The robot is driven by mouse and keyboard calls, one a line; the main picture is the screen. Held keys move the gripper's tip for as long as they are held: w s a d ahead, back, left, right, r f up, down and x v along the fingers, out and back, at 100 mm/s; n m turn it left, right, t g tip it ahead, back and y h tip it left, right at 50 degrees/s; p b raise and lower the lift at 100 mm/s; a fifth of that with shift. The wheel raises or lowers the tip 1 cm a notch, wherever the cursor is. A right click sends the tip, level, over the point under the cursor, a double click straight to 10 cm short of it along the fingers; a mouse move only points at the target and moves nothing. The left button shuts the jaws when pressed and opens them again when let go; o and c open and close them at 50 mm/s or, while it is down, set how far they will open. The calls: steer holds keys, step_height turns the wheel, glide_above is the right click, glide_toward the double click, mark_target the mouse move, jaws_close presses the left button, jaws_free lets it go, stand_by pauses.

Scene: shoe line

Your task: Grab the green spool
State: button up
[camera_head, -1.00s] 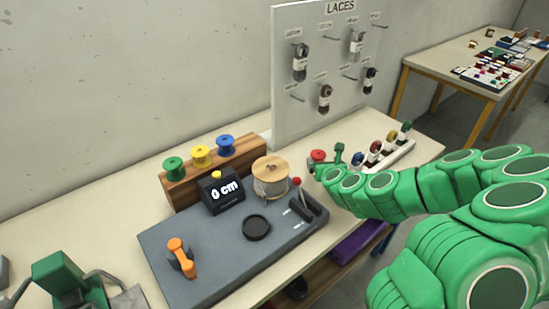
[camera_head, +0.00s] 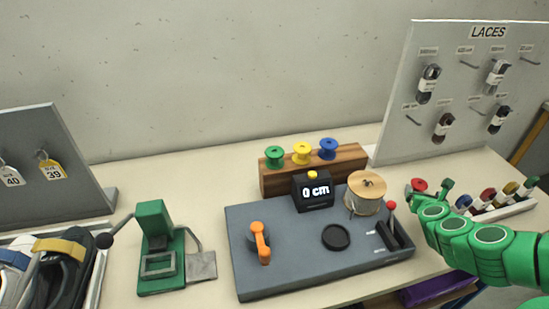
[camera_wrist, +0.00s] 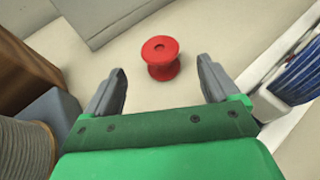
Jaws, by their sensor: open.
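The green spool (camera_head: 275,156) stands at the left end of a wooden block (camera_head: 270,183), beside a yellow spool (camera_head: 302,153) and a blue spool (camera_head: 328,149). My gripper (camera_head: 432,190) is at the right side of the table, well to the right of the green spool. In the wrist view my gripper (camera_wrist: 163,88) is open and empty. A red spool (camera_wrist: 160,57) stands on the table just beyond and between the fingertips; it also shows in the head view (camera_head: 419,185). The green spool is not in the wrist view.
A grey measuring station (camera_head: 290,240) with a 0 cm display (camera_head: 314,191), orange crank (camera_head: 260,243) and wood-topped drum (camera_head: 366,190) fills the middle. A green press (camera_head: 160,250) stands left. A laces board (camera_head: 455,90) rises behind right. A rack of small bottles (camera_head: 500,208) stands right.

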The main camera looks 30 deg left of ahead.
steer(key=shift+c, duration=0.5)
steer(key=shift+c, duration=1)
step_height(320, 180, up, 18)
steer(key=n+g+y, duration=0.6)
steer(key=n+y, duration=0.3)
glide_above(275, 153)
steer(key=s+d, duration=0.2)
steer(key=d, duration=0.2)
steer(key=f, duration=0.4)
steer(key=shift+s+a+f, duration=0.1)
steer(key=shift+s+f, duration=0.1)
steer(key=shift+s, duration=0.1)
steer(key=shift+a+f, duration=0.1)
steer(key=shift+f, duration=0.4)
steer(key=shift+d+f+x, duration=0.1)
steer(key=shift+x, duration=1.8)
steer(key=shift+d+f+x, duration=0.1)
steer(key=shift+x, duration=1.85)
